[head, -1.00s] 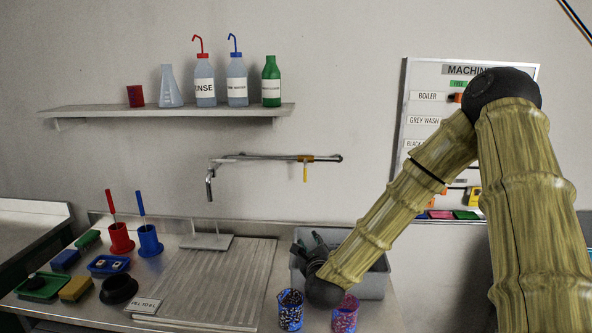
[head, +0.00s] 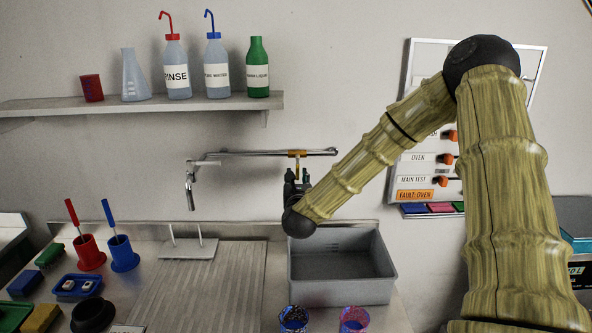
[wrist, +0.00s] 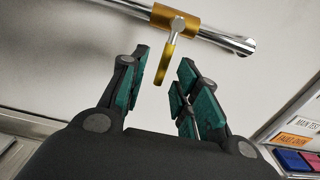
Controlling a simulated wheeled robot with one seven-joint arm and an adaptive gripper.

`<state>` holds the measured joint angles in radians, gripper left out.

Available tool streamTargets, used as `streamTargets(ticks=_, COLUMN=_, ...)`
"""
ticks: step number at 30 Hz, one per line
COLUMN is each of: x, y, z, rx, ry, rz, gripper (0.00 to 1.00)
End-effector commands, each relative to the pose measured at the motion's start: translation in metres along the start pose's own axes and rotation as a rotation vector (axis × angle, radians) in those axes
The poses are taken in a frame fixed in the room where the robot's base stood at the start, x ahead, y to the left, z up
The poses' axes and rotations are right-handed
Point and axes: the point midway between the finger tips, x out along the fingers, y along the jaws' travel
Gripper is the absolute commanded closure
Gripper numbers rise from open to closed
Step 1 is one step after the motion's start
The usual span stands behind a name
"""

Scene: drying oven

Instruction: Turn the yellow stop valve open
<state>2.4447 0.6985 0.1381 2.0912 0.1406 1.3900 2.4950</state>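The yellow stop valve (head: 297,154) sits on a metal pipe (head: 240,153) along the wall. In the wrist view its brass-coloured body (wrist: 176,18) is around the pipe, and its yellow lever (wrist: 165,62) hangs down, slightly tilted, from a silver knob. My gripper (head: 297,176) is just below the valve in the head view. In the wrist view my gripper (wrist: 162,75) is open, its green-padded fingers apart.
A grey bin (head: 342,265) stands below my gripper on the counter, with two beakers (head: 293,318) in front. A shelf (head: 150,104) with bottles is at upper left. A labelled board (head: 425,165) hangs behind my arm. The wall around the valve is clear.

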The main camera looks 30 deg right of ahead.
Motion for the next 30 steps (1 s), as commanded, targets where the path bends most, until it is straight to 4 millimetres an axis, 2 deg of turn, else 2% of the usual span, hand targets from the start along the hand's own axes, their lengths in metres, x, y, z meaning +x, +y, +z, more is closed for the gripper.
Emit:
streamTargets(ticks=3, x=0.018, y=0.000, z=0.003, rx=-0.002, ry=-0.001, rz=0.000, gripper=0.69)
streamTargets(ticks=9, x=0.036, y=0.000, z=0.001, rx=-0.001, ry=0.000, rz=0.000, gripper=0.69)
streamTargets(ticks=21, x=0.042, y=0.000, z=0.000, rx=0.000, ry=0.000, rz=0.001, gripper=0.69)
streamTargets(ticks=27, x=0.042, y=0.000, z=0.000, rx=0.000, ry=0.000, rz=0.001, gripper=1.00)
streamTargets(ticks=30, x=0.042, y=0.000, z=0.000, rx=0.000, ry=0.001, rz=0.001, gripper=1.00)
